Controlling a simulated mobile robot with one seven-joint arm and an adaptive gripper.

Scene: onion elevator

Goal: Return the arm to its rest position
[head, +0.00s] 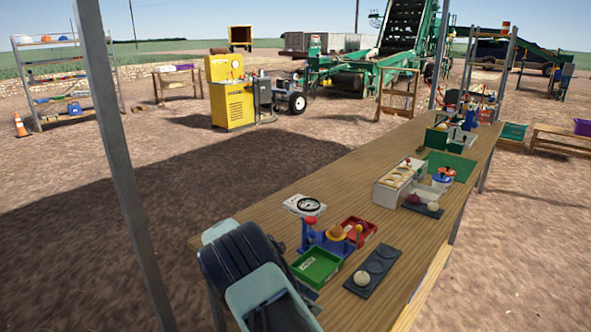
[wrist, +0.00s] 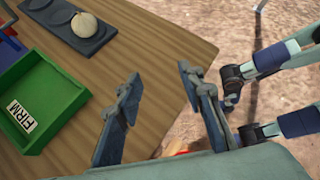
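My gripper (wrist: 160,76) shows in the wrist view with its two fingers spread apart and nothing between the tips. It hangs over the end corner of the wooden table (wrist: 80,125), with the sandy ground beyond the edge. A small red patch is partly visible low between the fingers; I cannot tell what it is. In the head view my arm is folded at the lower left, by the near end of the table (head: 240,240), and it hides the fingertips.
A green tray labelled FIRM (head: 316,266) is close to my arm, also in the wrist view (wrist: 40,88). A dark board (head: 372,272) holds a pale onion (head: 361,278). A metal post (head: 125,170) rises at left.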

